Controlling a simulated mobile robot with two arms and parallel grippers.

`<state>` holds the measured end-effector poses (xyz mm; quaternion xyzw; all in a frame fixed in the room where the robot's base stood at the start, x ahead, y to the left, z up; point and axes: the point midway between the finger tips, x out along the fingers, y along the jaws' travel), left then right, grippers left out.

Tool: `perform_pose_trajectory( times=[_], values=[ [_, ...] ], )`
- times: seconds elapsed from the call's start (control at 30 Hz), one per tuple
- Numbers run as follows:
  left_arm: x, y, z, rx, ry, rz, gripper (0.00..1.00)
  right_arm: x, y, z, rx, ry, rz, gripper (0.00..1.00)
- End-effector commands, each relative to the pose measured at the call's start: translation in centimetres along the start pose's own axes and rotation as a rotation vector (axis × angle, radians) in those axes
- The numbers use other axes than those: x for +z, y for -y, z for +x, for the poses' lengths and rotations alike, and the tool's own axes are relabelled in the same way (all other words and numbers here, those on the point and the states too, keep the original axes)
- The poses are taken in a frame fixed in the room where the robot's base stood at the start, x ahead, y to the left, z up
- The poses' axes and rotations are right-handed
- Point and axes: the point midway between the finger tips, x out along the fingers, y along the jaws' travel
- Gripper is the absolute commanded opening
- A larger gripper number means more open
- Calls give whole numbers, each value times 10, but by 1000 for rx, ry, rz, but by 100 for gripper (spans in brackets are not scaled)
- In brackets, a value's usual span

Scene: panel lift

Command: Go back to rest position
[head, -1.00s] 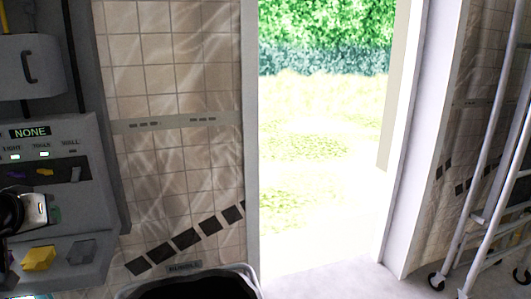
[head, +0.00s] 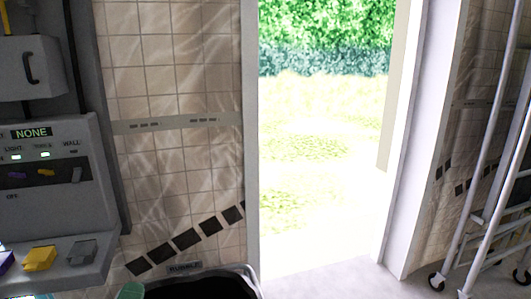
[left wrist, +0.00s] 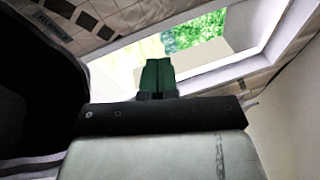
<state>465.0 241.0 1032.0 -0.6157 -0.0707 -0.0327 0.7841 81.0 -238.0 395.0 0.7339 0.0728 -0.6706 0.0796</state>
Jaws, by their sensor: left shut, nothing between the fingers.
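My left gripper shows in the left wrist view (left wrist: 158,76) with its green fingers together and nothing between them. In the head view only a green tip of it (head: 130,290) shows at the bottom edge, beside the rubble bin and apart from the control panel. The grey control panel (head: 70,210) at the left has a display reading NONE, small switches and a shelf with yellow and grey blocks. My right gripper is not in view.
A black-lined rubble bin (head: 205,287) stands at the bottom centre against the tiled wall (head: 175,80). An open doorway (head: 320,160) leads to grass and a hedge. A white wheeled frame (head: 490,215) stands at the right. The floor before the doorway is clear.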

Motion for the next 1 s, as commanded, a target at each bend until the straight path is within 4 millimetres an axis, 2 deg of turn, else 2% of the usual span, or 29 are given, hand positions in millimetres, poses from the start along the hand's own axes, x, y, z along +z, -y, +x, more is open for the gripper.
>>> perform_pose_trajectory(
  times=[0.03, 0.1, 0.2, 0.3, 0.4, 0.6, 0.87, 1.0],
  values=[
    [-1, -35, -20, 176, 65, -225, 0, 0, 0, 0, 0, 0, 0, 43],
    [-4, -76, -50, 401, 169, -498, 0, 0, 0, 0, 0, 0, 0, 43],
    [-16, -119, -95, 660, 314, -782, 0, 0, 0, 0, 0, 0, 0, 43],
    [-29, -144, -137, 865, 446, -981, 0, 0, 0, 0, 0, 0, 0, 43],
    [-43, -159, -176, 1036, 572, -1127, 0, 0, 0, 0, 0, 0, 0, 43],
    [-69, -169, -247, 1337, 817, -1333, 0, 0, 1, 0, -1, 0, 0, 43],
    [-89, -242, -240, 1363, 833, -1309, 0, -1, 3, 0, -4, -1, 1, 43],
    [-102, -292, -246, 1382, 842, -1294, 0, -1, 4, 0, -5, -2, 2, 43]
  ],
)
